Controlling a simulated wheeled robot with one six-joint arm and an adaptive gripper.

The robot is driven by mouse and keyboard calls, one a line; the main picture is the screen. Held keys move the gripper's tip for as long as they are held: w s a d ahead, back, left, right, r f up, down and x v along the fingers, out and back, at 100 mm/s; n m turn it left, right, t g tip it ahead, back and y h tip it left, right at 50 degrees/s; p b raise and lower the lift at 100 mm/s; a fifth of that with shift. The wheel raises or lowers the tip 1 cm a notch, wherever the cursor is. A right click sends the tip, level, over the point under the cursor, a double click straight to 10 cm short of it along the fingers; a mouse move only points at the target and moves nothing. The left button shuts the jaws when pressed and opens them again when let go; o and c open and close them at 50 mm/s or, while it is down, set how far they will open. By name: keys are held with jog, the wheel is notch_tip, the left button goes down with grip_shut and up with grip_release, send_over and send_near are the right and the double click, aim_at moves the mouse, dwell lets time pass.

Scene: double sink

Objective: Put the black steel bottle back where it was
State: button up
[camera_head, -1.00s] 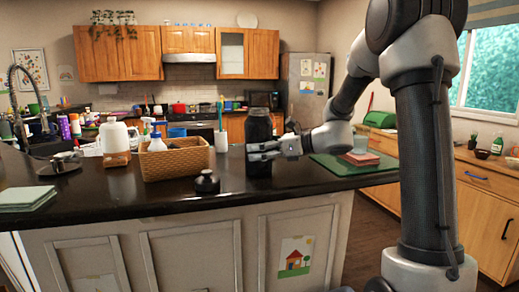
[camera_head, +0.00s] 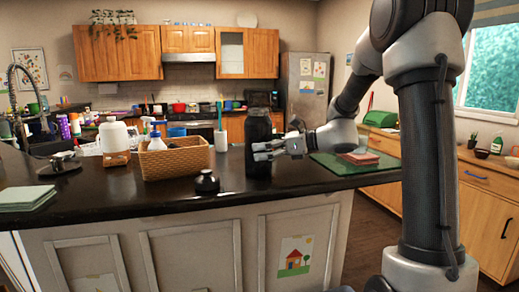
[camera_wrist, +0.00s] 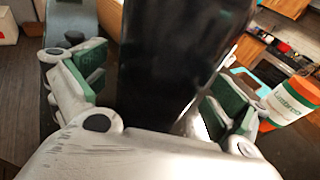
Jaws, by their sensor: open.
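The black steel bottle (camera_head: 258,145) stands upright on the dark island counter, right of the wicker basket. In the wrist view the bottle (camera_wrist: 170,60) fills the middle, between the two green-padded fingers. My gripper (camera_head: 266,151) reaches in from the right at the bottle's mid height. In the wrist view my gripper (camera_wrist: 160,100) is open around the bottle, with a gap visible on the left side. The bottle's base is partly hidden in the wrist view.
A small black lidded pot (camera_head: 207,182) stands on the counter left of the bottle. The wicker basket (camera_head: 175,158), a toothbrush cup (camera_head: 220,140) and a green board (camera_head: 345,165) with a pink stack (camera_head: 358,158) are near.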

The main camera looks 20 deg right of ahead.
jog(key=v, duration=1.1)
jog(key=s+a+f+n+g+h, duration=0.2)
jog(key=s+a+n+g, duration=0.1)
jog(key=s+n, duration=0.3)
jog(key=s+a+f+n+g+h, duration=0.2)
jog(key=s+a+n, duration=0.15)
jog(key=s, duration=0.55)
jog(key=s+d+f+n+h, duration=0.2)
jog(key=s+d+n+h, duration=0.7)
jog(key=n, duration=0.6)
jog(key=s+d, duration=0.2)
jog(key=s, duration=0.1)
jog(key=shift+t, duration=0.3)
